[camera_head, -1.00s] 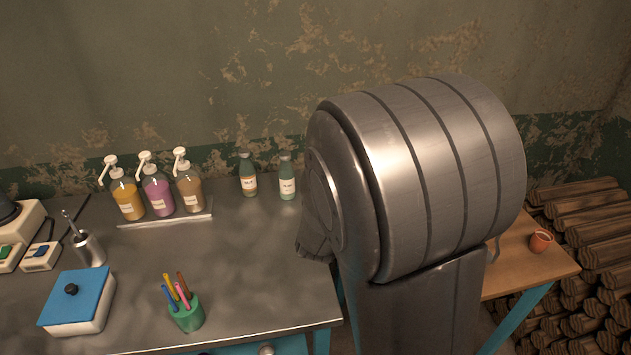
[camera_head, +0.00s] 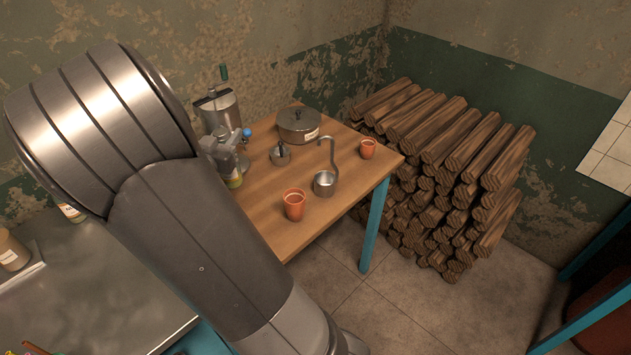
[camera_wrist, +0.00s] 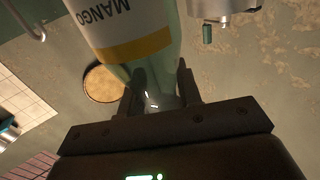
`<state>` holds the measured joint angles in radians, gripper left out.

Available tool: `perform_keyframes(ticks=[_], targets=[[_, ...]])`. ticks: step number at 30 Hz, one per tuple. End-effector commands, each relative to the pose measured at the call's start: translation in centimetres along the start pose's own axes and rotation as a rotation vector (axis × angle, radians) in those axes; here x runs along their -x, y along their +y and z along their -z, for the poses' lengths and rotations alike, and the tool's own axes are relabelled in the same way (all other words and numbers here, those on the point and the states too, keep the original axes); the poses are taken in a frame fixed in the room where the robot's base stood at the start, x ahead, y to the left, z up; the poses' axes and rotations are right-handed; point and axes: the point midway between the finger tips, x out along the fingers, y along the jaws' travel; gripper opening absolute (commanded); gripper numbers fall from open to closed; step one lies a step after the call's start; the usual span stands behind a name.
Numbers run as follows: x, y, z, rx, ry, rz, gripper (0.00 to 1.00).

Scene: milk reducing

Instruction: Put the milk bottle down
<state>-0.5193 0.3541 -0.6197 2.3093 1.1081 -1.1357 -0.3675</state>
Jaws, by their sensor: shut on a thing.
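My arm hides part of the table's left side.
A lidded pot (camera_head: 299,128), a small metal item (camera_head: 281,156), a long-handled ladle (camera_head: 325,184) and clay cups (camera_head: 295,205) (camera_head: 367,149) share the table. Firewood (camera_head: 445,180) is piled to the right.

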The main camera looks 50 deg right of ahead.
Motion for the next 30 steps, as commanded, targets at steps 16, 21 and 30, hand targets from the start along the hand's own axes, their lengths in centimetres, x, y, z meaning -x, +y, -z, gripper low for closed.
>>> perform_keyframes(ticks=[16,21,30], targets=[[-3.6,5.4,-5.2,0.007,-0.012,-0.336,0.0],[-3.5,5.4,-7.7,0.006,-0.011,-0.334,0.0],[-3.5,5.4,-10.2,0.005,-0.012,-0.332,0.0]])
